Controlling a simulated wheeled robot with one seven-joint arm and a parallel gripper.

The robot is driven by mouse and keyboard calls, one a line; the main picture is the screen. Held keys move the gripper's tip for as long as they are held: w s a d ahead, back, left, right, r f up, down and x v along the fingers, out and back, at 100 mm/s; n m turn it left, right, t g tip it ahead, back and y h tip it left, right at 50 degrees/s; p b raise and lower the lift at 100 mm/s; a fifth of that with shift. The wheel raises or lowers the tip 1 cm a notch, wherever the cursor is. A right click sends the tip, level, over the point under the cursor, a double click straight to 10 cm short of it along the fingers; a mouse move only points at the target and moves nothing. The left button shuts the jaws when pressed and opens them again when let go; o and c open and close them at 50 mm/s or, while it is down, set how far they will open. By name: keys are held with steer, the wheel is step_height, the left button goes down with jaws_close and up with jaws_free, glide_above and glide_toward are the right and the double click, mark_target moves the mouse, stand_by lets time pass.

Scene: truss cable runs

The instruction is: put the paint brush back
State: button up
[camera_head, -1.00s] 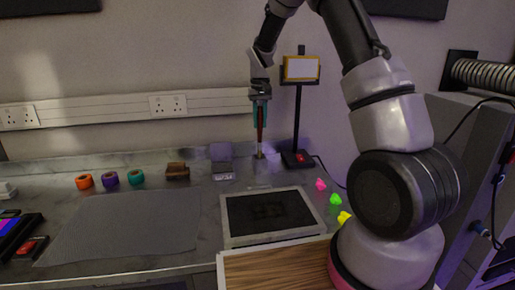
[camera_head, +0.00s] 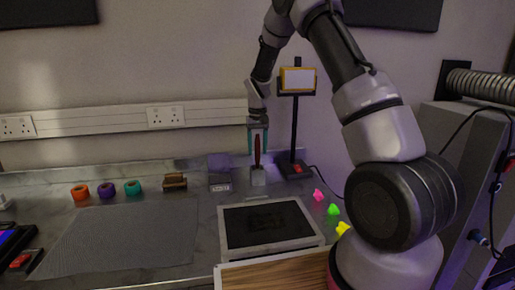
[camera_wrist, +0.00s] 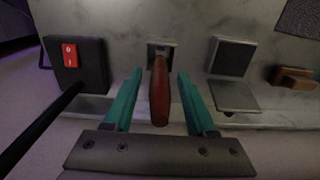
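The paint brush has a dark red handle (camera_head: 257,151) and stands upright at a small grey metal holder (camera_head: 258,176) at the back of the bench. In the wrist view the red handle (camera_wrist: 159,95) runs down to the square holder (camera_wrist: 162,49); the brush's lower end is hidden there. My gripper (camera_head: 258,152) is above the holder with its teal fingers on both sides of the handle. In the wrist view a gap shows between each finger and the handle, so my gripper (camera_wrist: 159,76) is open around it.
A lamp stand (camera_head: 294,130) with a red switch on its base rises close to the right. A grey block (camera_head: 219,168) and a brown wooden block (camera_head: 174,182) stand to the left. A framed dark panel (camera_head: 268,228) lies in front.

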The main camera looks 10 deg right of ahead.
step_height(320, 180, up, 12)
steer(key=shift+r, duration=0.15)
steer(key=s+d+r+m+t+y, duration=0.2)
steer(key=s+d+r+t, duration=0.15)
steer(key=s+r, duration=1.25)
steer(key=s+d+m+t, duration=0.2)
steer(key=s+t, duration=0.1)
steer(key=s, duration=1.5)
steer(key=shift+d+r+t, duration=0.15)
steer(key=shift+r+t, duration=0.2)
steer(key=shift+r, duration=0.05)
